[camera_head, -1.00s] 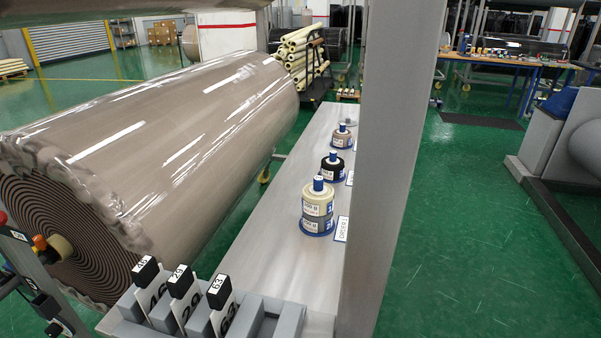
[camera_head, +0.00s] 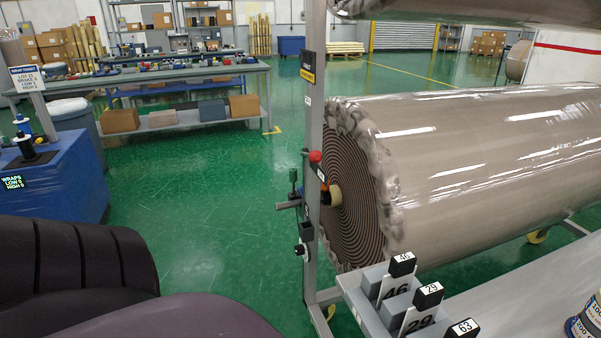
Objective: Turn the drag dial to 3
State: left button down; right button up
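A grey upright post (camera_head: 313,120) stands at the near end of the large wrapped roll (camera_head: 480,140). Small fittings sit on this post beside the roll's spiral end. They include a red knob (camera_head: 315,157), a black knob (camera_head: 300,249) lower down, and a clamp-like piece with a green-black handle (camera_head: 293,178). I cannot tell which of these is the drag dial, and no dial number can be read. Neither of my grippers is in view.
Numbered black-topped tabs (camera_head: 402,264) stand in a grey rack by the roll. A workbench (camera_head: 180,76) stands behind. Green floor (camera_head: 220,190) is open between the cabinet and the post.

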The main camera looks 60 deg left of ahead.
aim_at(299, 249)
jog(key=k+j+u, duration=0.2)
jog(key=k, duration=0.4)
jog(key=l+u, duration=0.15)
jog(key=u, duration=1.2)
jog(key=l+u, duration=0.15)
jog(key=l, duration=0.2)
jog(key=i+l+u, duration=0.1)
jog(key=l, duration=0.25)
jog(key=i, duration=0.3)
jog(key=i+j, duration=0.1)
jog(key=j, duration=0.45)
jog(key=i+j, duration=0.45)
